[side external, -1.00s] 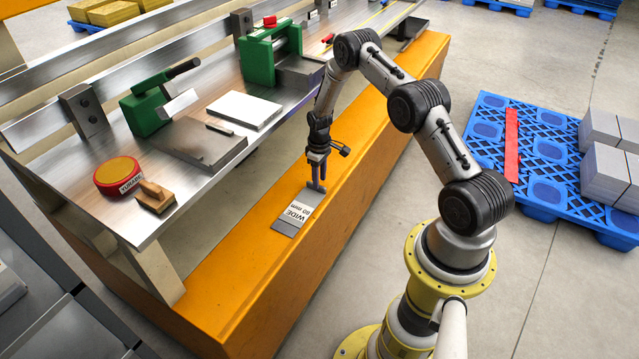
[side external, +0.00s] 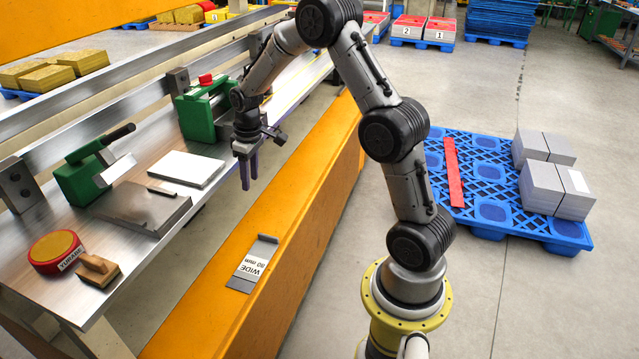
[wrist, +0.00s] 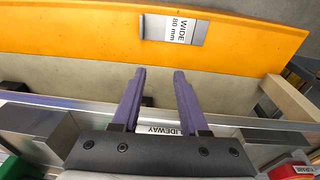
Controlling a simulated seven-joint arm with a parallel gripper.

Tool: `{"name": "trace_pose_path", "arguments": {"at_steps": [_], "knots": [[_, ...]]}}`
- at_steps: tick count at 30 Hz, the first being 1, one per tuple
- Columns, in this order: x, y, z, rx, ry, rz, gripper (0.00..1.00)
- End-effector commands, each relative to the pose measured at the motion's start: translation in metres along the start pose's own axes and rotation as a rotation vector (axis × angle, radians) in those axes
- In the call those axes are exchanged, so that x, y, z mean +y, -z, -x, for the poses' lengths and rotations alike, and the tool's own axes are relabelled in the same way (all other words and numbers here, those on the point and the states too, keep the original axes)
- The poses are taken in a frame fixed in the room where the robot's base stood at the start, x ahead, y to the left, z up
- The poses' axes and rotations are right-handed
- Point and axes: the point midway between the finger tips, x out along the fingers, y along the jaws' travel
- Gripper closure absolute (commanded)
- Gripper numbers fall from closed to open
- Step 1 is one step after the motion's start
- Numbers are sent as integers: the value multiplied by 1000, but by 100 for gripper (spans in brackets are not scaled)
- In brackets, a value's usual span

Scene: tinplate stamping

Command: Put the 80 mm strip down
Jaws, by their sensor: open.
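The 80 mm strip (side external: 251,269) is a flat grey metal piece with a white label reading "WIDE 80 mm". It lies flat on the orange ledge (side external: 213,327) in the side view. In the wrist view the strip (wrist: 172,30) lies on the same orange surface, near the top of the picture. My gripper (side external: 250,184) is open and empty, raised up and to the left of the strip and clear of it. In the wrist view its two dark fingers (wrist: 157,85) are apart with nothing between them.
A metal bench holds a green lever tool (side external: 85,172), a green roller machine (side external: 203,112), a pale plate (side external: 186,168), a red and yellow round tin (side external: 56,250) and a wooden brush (side external: 98,270). A blue pallet (side external: 480,185) stands on the floor at right.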

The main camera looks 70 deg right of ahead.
Motion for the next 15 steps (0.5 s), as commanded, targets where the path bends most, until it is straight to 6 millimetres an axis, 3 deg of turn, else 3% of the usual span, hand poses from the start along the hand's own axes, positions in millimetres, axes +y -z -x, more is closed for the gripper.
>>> {"name": "trace_pose_path", "arguments": {"at_steps": [1, 6, 9, 15], "knots": [[-15, -4, 29, 26, -7, 6, 56], [-60, -34, 103, 101, -16, 4, 56], [-84, -59, 139, 146, -17, 3, 56], [-126, -123, 189, 235, -6, 0, 56]]}}
